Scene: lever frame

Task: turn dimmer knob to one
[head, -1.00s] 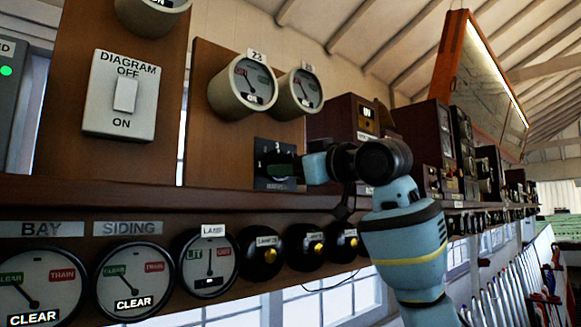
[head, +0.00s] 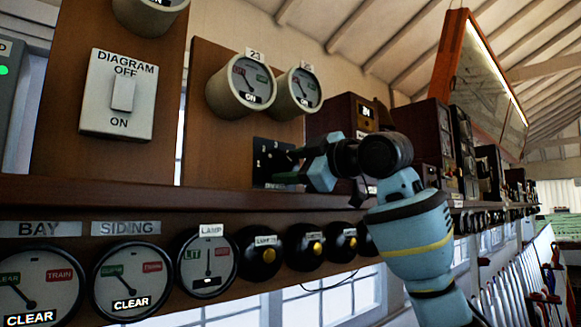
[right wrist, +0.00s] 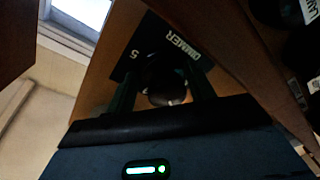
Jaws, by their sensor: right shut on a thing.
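The dimmer is a black plate (head: 262,163) with white numerals, low on the brown wooden panel. In the right wrist view its plate (right wrist: 150,45) shows the word DIMMER and a 5. My right gripper (head: 284,166) reaches it from the right and is shut on the dark dimmer knob (right wrist: 167,88), which sits between the two fingers in the wrist view. The fingers hide most of the knob in the head view, so I cannot tell which numeral it points to. My left gripper is not in view.
Two round gauges (head: 240,90) sit just above the dimmer. A wooden shelf edge (head: 140,190) runs below it, over a row of dials and black knobs (head: 259,252). A white DIAGRAM switch (head: 118,95) is to the left. Wooden instrument boxes (head: 349,112) stand to the right.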

